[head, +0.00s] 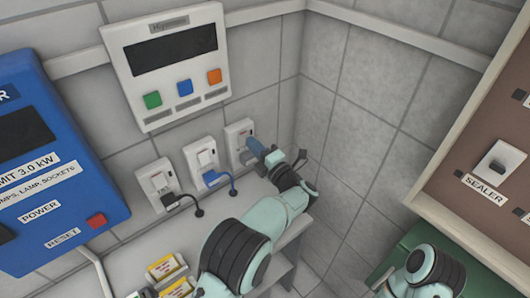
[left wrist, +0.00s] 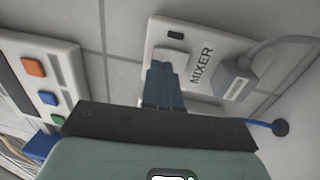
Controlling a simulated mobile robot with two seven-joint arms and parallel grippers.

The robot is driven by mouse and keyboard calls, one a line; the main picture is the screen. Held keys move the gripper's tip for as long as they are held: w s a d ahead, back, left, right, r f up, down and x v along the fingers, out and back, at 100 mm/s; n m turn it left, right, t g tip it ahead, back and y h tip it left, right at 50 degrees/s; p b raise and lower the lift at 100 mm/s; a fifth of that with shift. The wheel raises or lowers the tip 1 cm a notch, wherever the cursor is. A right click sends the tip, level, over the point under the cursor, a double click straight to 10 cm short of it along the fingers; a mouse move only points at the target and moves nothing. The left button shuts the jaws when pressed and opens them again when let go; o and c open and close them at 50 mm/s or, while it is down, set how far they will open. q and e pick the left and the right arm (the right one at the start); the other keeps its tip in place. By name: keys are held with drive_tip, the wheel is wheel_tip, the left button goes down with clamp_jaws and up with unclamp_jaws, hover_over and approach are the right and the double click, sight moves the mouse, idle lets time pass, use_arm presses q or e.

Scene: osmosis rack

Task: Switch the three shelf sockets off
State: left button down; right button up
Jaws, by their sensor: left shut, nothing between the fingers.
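Three white shelf sockets sit in a row on the tiled wall: the left socket (head: 157,176), the middle socket (head: 203,153) and the right socket (head: 234,131). The left one has a dark plug and the middle one a blue plug. My left gripper (head: 254,147) is shut and empty at the right socket, partly covering it. In the left wrist view this socket (left wrist: 222,42) reads MIXER and has a grey plug and a small dark indicator. The closed fingertips (left wrist: 162,70) are at its white rocker switch (left wrist: 172,50); I cannot tell whether they touch. My right gripper is not visible.
A display panel (head: 125,60) with green, blue and orange buttons hangs above the sockets. A blue power box (head: 60,190) is at left. A brown SEALER panel (head: 480,150) is at right. Yellow-labelled boxes (head: 165,267) are below. Plug cables hang near the sockets.

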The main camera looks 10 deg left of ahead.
sight(244, 138)
use_arm(q)
drive_tip(key=shift+x, duration=0.9)
drive_tip(key=shift+w+a+r+g+h+p, duration=0.2)
drive_tip(key=shift+a+r+g+h+p, duration=0.2)
drive_tip(key=shift+g, duration=0.2)
drive_tip(key=shift+s+d+f, duration=0.1)
drive_tip(key=shift+d, duration=0.05)
